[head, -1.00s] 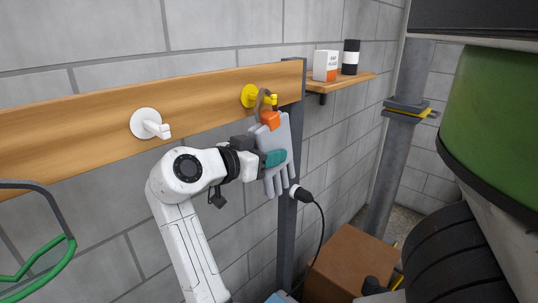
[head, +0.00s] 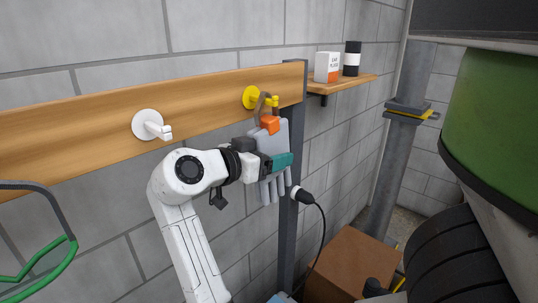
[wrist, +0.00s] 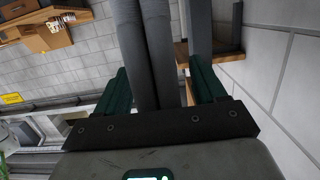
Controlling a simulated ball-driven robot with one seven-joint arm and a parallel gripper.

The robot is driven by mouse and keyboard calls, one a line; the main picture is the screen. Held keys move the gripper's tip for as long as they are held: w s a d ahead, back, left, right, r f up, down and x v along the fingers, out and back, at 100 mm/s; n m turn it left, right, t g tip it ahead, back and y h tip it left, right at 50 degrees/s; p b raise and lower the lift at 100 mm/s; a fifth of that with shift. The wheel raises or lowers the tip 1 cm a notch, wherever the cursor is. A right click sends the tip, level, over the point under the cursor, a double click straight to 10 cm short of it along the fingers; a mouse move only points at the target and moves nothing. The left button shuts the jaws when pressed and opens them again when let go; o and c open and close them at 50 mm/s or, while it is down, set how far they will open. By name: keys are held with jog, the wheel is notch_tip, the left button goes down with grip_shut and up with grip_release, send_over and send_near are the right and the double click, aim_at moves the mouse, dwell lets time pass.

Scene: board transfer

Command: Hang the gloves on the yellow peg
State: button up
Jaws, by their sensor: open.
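The grey gloves (head: 281,138) hang below the yellow peg (head: 252,98) on the wooden rail, fingers down. An orange clip (head: 270,125) is at their top, and a brown loop (head: 260,104) runs up from it to the peg. The loop appears to be over the peg, but its far side is hidden. My gripper (head: 282,162) is at the gloves' middle, its teal jaws open. In the wrist view the gloves (wrist: 145,55) stand between the two spread jaws of my gripper (wrist: 163,85), with gaps beside them.
A white peg (head: 150,125) is on the rail (head: 80,118) to the left. A dark post (head: 290,215) stands behind the gloves, with a black plug and cable (head: 305,196) beside it. A shelf (head: 345,84) holds a box and a can. A cardboard box (head: 345,262) is below right.

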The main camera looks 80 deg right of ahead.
jog(key=b+v, duration=0.2)
jog(key=v, duration=0.9)
jog(key=shift+d, duration=0.1)
